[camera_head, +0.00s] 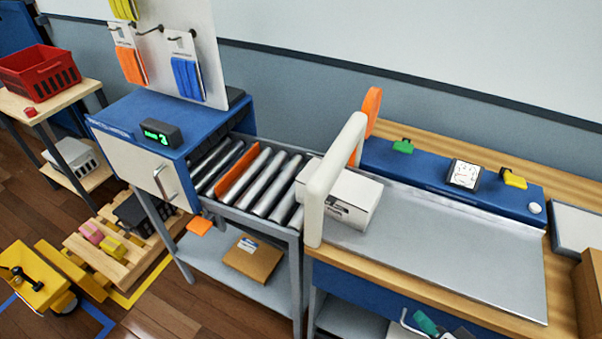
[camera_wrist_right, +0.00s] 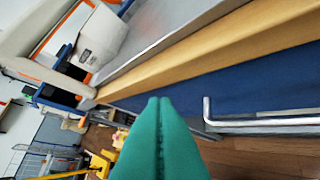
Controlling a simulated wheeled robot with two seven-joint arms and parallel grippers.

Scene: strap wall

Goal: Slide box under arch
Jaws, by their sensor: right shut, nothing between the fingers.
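A white box (camera_head: 358,199) with a dark printed label sits at the left end of the grey metal bench top. A white arch (camera_head: 334,181) with orange edging stands over it. Most of the box shows right of the arch, and a small white part shows left of it. In the right wrist view the box (camera_wrist_right: 101,38) lies beside the arch (camera_wrist_right: 50,32). My right gripper (camera_head: 427,322) shows teal fingers at the bottom of the head view, low by the bench's front. Its fingers (camera_wrist_right: 158,103) are shut together and empty, apart from the box. My left gripper is out of view.
A roller conveyor (camera_head: 262,184) with an orange bar (camera_head: 237,173) leads from a blue cabinet (camera_head: 150,120) to the arch. The metal bench top (camera_head: 450,240) right of the box is clear. A metal handle (camera_wrist_right: 250,123) crosses the blue bench front near my right fingers.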

